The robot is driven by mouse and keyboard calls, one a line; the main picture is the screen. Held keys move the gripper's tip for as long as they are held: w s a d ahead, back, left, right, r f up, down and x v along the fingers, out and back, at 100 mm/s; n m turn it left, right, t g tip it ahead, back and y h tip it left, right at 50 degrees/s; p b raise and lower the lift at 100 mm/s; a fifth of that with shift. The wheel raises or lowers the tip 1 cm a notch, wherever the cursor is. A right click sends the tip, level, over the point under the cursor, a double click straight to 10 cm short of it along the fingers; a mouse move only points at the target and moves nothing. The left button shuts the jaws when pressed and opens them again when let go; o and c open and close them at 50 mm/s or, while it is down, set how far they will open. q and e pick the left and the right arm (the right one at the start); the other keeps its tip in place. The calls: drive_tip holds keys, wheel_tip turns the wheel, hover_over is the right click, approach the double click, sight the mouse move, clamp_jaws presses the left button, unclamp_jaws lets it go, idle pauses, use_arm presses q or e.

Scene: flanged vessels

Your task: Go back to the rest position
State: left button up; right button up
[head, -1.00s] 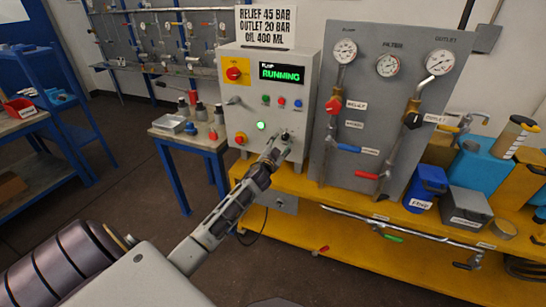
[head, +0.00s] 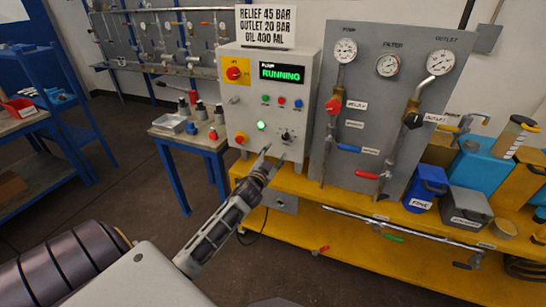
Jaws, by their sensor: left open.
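My left gripper (head: 272,158) is in the head view, in front of the lower right part of the grey control box (head: 243,118). Its two fingers are apart with nothing between them. A black selector knob (head: 286,136) on the box sits just above the fingertips, apart from them as far as I can see. The box's display (head: 282,72) reads RUNNING in green, and a green lamp (head: 262,126) is lit. My right gripper is not in view.
A grey panel (head: 370,120) with gauges and valves stands on the yellow bench (head: 400,248) to the right. Blue and grey containers (head: 425,188) stand beside it. A small blue-legged table (head: 170,138) with bottles is left of the box. Open floor (head: 130,180) lies at left.

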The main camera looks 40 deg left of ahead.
use_arm(q)
drive_tip(key=shift+s, duration=0.15)
drive_tip(key=shift+d+m, duration=0.2)
drive_tip(key=shift+m, duration=0.3)
idle(0.4)
